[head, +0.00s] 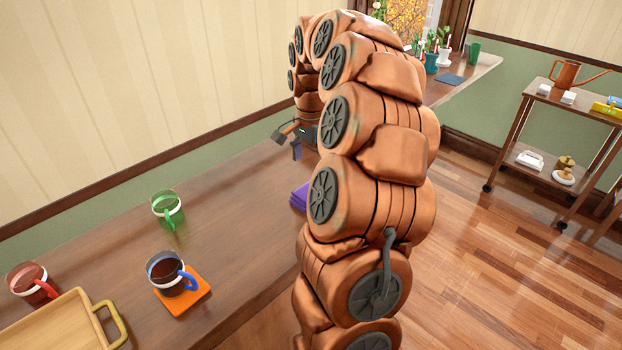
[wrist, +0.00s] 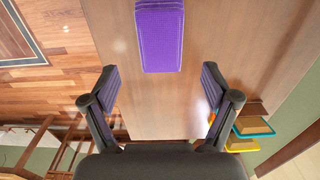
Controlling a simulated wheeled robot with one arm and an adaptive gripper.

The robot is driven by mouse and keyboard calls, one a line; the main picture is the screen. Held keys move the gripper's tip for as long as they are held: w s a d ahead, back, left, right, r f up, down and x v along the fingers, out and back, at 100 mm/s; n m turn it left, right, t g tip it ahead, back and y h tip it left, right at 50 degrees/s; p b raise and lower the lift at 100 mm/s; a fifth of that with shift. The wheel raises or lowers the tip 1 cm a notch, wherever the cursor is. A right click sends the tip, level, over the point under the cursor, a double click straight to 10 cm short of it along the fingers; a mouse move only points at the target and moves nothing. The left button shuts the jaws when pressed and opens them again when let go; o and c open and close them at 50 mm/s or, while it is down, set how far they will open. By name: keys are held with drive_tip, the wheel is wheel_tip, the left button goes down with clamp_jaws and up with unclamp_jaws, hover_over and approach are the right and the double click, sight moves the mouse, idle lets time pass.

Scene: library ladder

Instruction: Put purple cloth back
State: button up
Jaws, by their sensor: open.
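The purple cloth (wrist: 160,38) is a folded rectangle lying flat on the brown wooden counter, at the top middle of the wrist view. In the head view a corner of the purple cloth (head: 299,197) shows on the counter; my arm hides the rest. My gripper (wrist: 162,92) is open and empty, with its two fingers spread wide. In the wrist view the cloth is beyond the fingertips, between their lines and apart from them. In the head view my gripper (head: 291,141) is over the counter, partly hidden by my arm.
On the counter stand a green cup (head: 168,209), a dark-filled cup (head: 165,275) on an orange coaster (head: 196,300), a red cup (head: 33,284) and a wooden tray (head: 60,330). Potted plants (head: 432,60) stand at the far end. A shelf cart (head: 540,120) stands right. The counter's middle is clear.

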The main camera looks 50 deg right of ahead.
drive_tip(key=shift+r, duration=1.2)
drive_tip(key=s+a+n, duration=0.3)
drive_tip(key=a+n, duration=0.2)
drive_tip(key=a, duration=0.6)
drive_tip(key=s+a+n, duration=0.4)
drive_tip(key=a+n, duration=0.1)
drive_tip(key=a, duration=0.7)
drive_tip(key=s+a+f+n+g, duration=0.1)
drive_tip(key=s+a+n, duration=0.3)
drive_tip(key=s, duration=0.4)
drive_tip(key=s+a+f+n, duration=0.4)
drive_tip(key=s+a, duration=0.1)
drive_tip(key=s, duration=0.3)
drive_tip(key=shift+s+g, duration=0.35)
drive_tip(key=shift+g, duration=0.05)
drive_tip(key=shift+a+r, duration=0.1)
wheel_tip(320, 180, up, 9)
drive_tip(key=p, duration=0.9)
